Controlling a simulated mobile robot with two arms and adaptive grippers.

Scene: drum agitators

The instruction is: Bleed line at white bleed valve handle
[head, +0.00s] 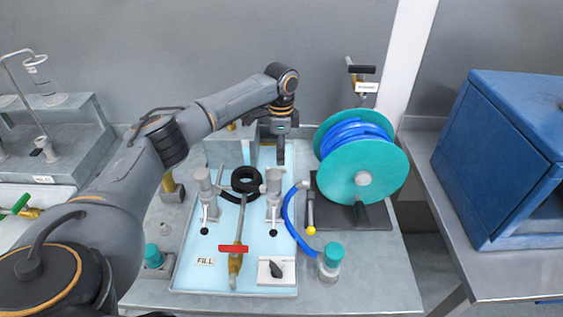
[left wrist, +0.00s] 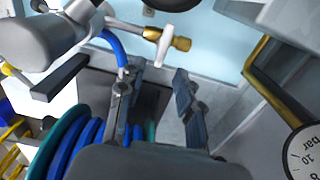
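The white bleed valve handle (left wrist: 164,46) shows in the left wrist view as a small white bar on a brass fitting (left wrist: 181,43), beside the end of a blue hose. In the head view I cannot clearly make it out; a pale piece (head: 301,185) sits at the hose's upper end. My left gripper (head: 281,154) points down over the back of the light blue tray. In the left wrist view its two fingers (left wrist: 155,95) are apart, with nothing between them. The handle lies beyond the fingertips, apart from them. My right gripper is not in view.
A blue hose reel (head: 362,170) stands right of my left gripper. A pressure gauge (left wrist: 305,152) shows close by in the wrist view. A blue cabinet (head: 490,165) stands right.

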